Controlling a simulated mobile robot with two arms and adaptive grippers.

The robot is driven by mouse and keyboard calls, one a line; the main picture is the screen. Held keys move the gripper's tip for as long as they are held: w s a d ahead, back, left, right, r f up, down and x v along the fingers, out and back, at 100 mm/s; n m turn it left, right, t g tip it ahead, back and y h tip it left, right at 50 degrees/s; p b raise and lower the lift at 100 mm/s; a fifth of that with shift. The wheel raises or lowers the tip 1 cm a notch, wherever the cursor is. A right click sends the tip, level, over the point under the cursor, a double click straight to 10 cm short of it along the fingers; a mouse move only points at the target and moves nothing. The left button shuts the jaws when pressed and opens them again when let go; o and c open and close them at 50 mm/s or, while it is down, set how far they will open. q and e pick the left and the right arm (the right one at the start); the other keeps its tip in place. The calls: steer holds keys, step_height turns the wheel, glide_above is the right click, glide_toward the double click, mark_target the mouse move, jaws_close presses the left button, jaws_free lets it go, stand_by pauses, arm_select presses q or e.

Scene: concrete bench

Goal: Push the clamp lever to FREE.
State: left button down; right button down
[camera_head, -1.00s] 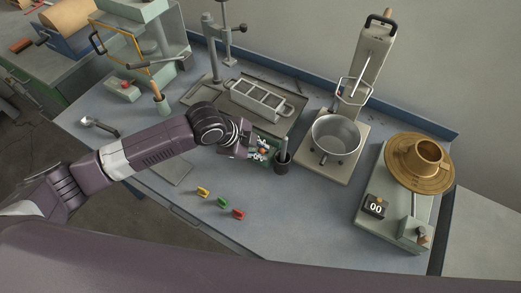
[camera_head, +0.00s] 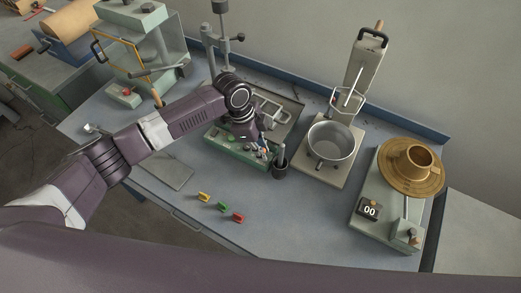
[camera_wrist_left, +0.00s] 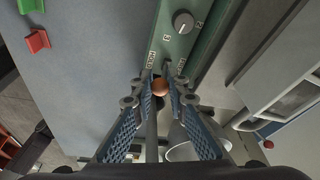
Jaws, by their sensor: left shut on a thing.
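I cannot tell which label the lever points to. My left gripper (camera_wrist_left: 163,82) has its blue-padded fingers closed around the knob. In the head view, my left gripper (camera_head: 262,147) points down at the right end of the green control box (camera_head: 235,155). The hand and arm hide part of the box. My right gripper is not in view.
Yellow, green and red (camera_head: 238,218) blocks lie in front.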

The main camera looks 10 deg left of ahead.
arm_select(q)
steer(key=shift+w+d+f+g+y+b, duration=0.15)
steer(key=shift+w+f+g+y+b, duration=0.1)
steer(key=shift+g+y+b, duration=0.4)
steer(key=shift+g+b, duration=0.45)
steer(key=shift+g, duration=0.2)
steer(key=c, duration=1.8)
jaws_free()
steer(key=shift+r, duration=0.2)
steer(key=shift+c, duration=0.2)
steer(key=shift+w+r, duration=0.25)
steer(key=shift+r, duration=0.05)
steer(key=v, duration=1.1)
steer(key=shift+r, duration=0.25)
